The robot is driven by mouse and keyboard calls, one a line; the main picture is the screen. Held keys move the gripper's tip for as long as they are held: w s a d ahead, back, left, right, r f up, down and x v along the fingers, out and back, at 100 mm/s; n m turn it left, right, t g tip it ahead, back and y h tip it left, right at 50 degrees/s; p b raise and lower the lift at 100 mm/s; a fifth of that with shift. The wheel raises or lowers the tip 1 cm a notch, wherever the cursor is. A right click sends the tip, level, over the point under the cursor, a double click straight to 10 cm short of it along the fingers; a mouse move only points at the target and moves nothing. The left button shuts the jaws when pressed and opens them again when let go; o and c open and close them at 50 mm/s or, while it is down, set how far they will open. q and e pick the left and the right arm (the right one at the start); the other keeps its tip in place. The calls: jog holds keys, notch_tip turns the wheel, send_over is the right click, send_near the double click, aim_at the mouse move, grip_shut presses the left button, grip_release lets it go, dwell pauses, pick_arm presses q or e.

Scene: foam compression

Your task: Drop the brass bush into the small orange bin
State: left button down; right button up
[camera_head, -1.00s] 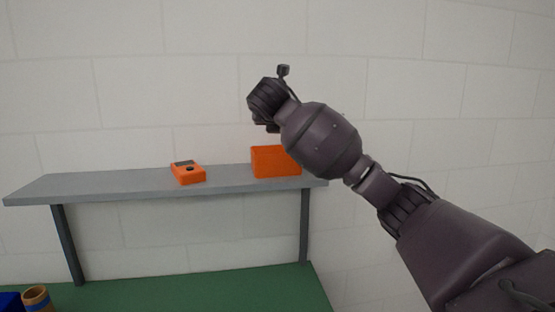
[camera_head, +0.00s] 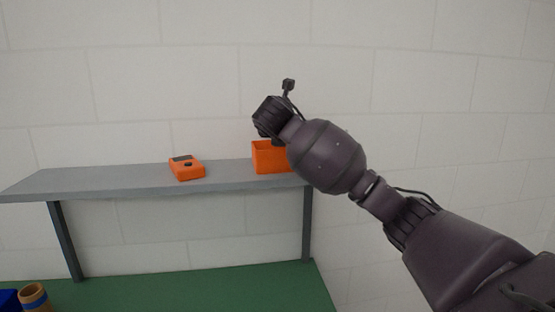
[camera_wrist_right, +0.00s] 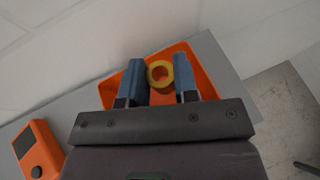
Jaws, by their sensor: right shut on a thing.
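The small orange bin (camera_head: 270,158) stands at the right end of the grey shelf, partly hidden behind my right arm. In the right wrist view the bin (camera_wrist_right: 206,84) lies open below my fingers. My right gripper (camera_wrist_right: 160,82) is shut on the brass bush (camera_wrist_right: 151,76), a yellow ring with its hole facing the camera. The bush appears over the bin's opening. In the head view my right wrist is just above the bin, and the bush cannot be made out. My left gripper is not in view.
An orange meter-like device (camera_head: 187,169) lies on the grey shelf (camera_head: 100,182), left of the bin with a gap between. A brown cup-like ring (camera_head: 34,297) and a blue object (camera_head: 9,300) are on the green surface (camera_head: 200,288) below. A block wall is behind.

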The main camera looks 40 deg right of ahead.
jog(key=shift+f, duration=0.4)
jog(key=o, duration=1)
jog(key=shift+o, duration=0.2)
jog(key=b+v, duration=0.1)
jog(key=v, duration=1)
jog(key=shift+b, duration=0.35)
jog(key=shift+d+f, duration=0.1)
